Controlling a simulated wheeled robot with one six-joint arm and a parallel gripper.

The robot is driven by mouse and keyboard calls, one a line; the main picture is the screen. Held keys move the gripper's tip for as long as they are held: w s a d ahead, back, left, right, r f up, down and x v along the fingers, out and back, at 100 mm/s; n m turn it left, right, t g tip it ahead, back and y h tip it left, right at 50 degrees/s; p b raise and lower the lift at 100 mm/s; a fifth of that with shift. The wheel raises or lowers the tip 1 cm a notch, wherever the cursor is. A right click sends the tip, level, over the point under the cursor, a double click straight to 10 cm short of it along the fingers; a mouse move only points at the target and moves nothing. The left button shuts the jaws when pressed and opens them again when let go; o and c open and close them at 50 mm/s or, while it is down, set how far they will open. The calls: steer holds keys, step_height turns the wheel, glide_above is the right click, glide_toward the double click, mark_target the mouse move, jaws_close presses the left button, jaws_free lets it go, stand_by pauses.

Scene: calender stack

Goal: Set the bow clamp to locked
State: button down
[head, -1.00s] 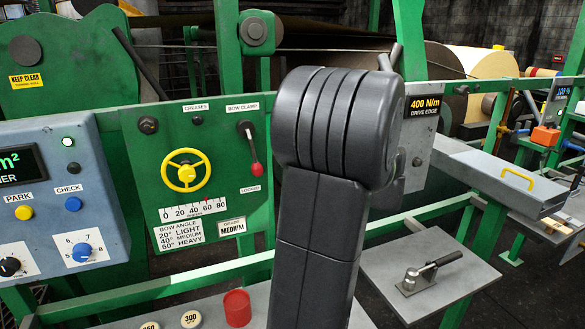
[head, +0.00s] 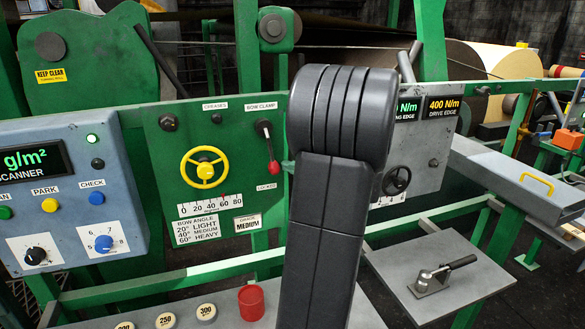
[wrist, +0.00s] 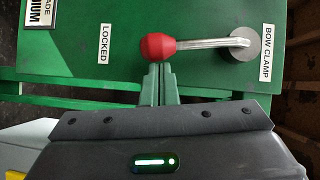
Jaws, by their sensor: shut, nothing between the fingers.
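The bow clamp is a metal lever with a red knob (head: 273,167) on the green panel, hanging below its round pivot. The BOW CLAMP label (head: 261,106) is above the pivot and the LOCKED label (head: 266,187) is below the knob. In the wrist view the picture is turned sideways. There the lever's red knob (wrist: 157,47) points from the pivot toward the LOCKED label (wrist: 104,44). My gripper (wrist: 160,70) is shut and empty, its fingertips right beside the knob; I cannot tell whether they touch.
The green panel also carries a yellow handwheel (head: 204,168) and an angle scale. A blue-grey scanner box (head: 62,190) is at the left. A red cup (head: 251,303) and several round weights stand on the ledge below. A grey plate with a toggle clamp (head: 436,275) is at the right.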

steer(key=a+m+b, duration=0.1)
steer(key=b, duration=0.1)
steer(key=f+y+b, duration=0.1)
steer(key=b, duration=0.1)
steer(key=shift+s+a+m+t, duration=0.3)
steer(key=shift+a+m, duration=0.05)
steer(key=shift+m, duration=0.05)
